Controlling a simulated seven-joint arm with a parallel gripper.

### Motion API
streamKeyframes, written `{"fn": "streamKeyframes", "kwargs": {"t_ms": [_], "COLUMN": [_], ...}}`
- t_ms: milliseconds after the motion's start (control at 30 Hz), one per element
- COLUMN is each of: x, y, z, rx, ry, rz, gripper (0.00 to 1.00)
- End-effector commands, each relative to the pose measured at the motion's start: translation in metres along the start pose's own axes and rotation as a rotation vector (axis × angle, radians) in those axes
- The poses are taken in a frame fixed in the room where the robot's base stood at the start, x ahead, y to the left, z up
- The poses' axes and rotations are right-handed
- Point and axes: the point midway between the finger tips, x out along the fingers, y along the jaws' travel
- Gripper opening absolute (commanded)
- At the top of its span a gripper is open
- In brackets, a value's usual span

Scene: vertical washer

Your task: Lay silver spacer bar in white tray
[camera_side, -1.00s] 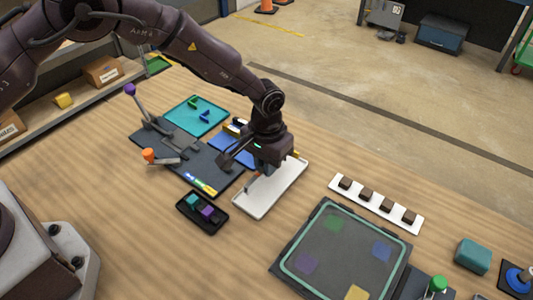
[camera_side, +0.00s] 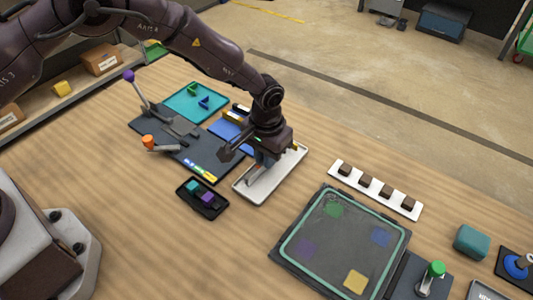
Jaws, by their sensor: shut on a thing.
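The white tray (camera_side: 285,178) lies flat on the wooden table at the middle of the side view. My gripper (camera_side: 262,168) points down over the tray's far-left part, with its fingertips close to the tray floor. It is shut on a small greyish piece, which I take to be the silver spacer bar (camera_side: 251,174). The piece shows at the left of the fingers, over the tray. The fingers hide most of it, and I cannot tell whether it touches the tray floor.
A dark fixture with a purple-knobbed lever (camera_side: 129,76) and a teal tray (camera_side: 196,101) stand left and behind. A small black tray (camera_side: 202,198) sits left of the white tray. A white strip with several brown blocks (camera_side: 365,181) and a dark framed panel (camera_side: 340,245) are at right.

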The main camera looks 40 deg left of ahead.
Motion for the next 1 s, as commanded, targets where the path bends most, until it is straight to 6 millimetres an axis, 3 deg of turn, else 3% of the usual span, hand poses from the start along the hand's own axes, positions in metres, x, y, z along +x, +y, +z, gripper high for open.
{"fn": "streamKeyframes", "kwargs": {"t_ms": [467, 500, 600, 1000], "x": [0.0062, 0.0059, 0.0059, 0.0060], "y": [-0.0001, 0.0000, -0.0003, -0.0051], "z": [0.0001, 0.0000, 0.0000, -0.0002], "rx": [0.000, 0.000, 0.000, -0.003], "ry": [0.000, 0.000, 0.000, -0.004], "rz": [0.000, 0.000, -0.001, -0.009], "gripper": [0.00, 0.21, 0.42, 0.42]}}
